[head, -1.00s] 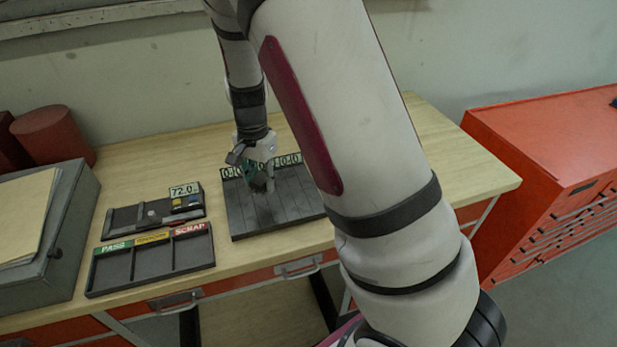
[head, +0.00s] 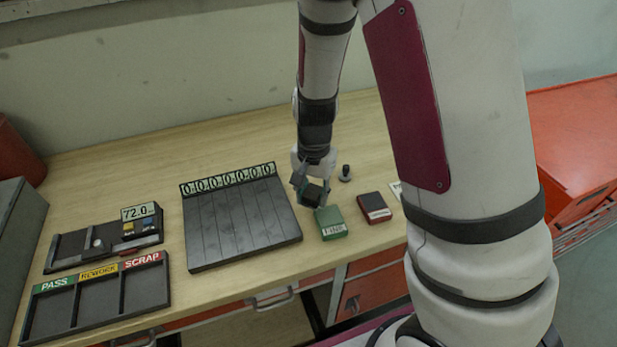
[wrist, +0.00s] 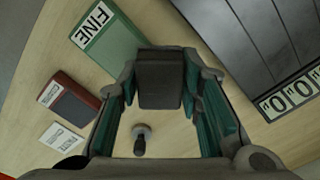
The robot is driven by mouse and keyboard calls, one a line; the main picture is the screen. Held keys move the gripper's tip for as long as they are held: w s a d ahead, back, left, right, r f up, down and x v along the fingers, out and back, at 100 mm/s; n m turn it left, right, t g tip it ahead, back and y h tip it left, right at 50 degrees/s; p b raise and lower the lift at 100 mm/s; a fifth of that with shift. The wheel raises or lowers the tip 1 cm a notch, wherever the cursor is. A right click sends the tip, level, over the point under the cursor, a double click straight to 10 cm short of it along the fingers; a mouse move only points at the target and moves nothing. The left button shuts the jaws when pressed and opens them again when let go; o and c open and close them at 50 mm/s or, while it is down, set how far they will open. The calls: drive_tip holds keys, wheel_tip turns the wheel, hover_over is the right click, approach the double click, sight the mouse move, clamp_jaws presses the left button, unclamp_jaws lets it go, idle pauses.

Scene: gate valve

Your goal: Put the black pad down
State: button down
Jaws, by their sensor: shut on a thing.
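My gripper (head: 312,190) is over the wooden bench, just right of the dark grooved plate. It is shut on the black pad (wrist: 160,79), a dark block held between the green-lined fingers in the wrist view. In the head view the pad (head: 317,193) is small and partly hidden by the fingers. The green block (head: 332,224) is close in front of the gripper; in the wrist view it (wrist: 112,38) reads "FINE". I cannot tell whether the pad touches the bench.
A red-and-black block (head: 374,207) and a small dark knob (head: 345,173) stand to the right. The grooved plate (head: 240,228) with a row of zero displays is left. Farther left are the PASS/REWORK/SCRAP tray (head: 97,297) and a gauge reading 72.0 (head: 141,212). The bench behind is clear.

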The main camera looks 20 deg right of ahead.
drive_tip(key=w, duration=0.5)
drive_tip(key=w+d, duration=0.1)
drive_tip(key=w, duration=0.2)
drive_tip(key=shift+w+f, duration=0.2)
drive_tip(key=shift+f, duration=0.15)
drive_tip(key=shift+w+f+p, duration=0.2)
drive_tip(key=shift+f+p, duration=0.05)
drive_tip(key=shift+f, duration=0.65)
drive_tip(key=shift+w+f+p, duration=0.15)
drive_tip(key=shift+f+p, duration=0.1)
drive_tip(key=shift+f, duration=0.65)
drive_tip(key=shift+f, duration=0.15)
drive_tip(key=c, duration=1.1)
unclamp_jaws()
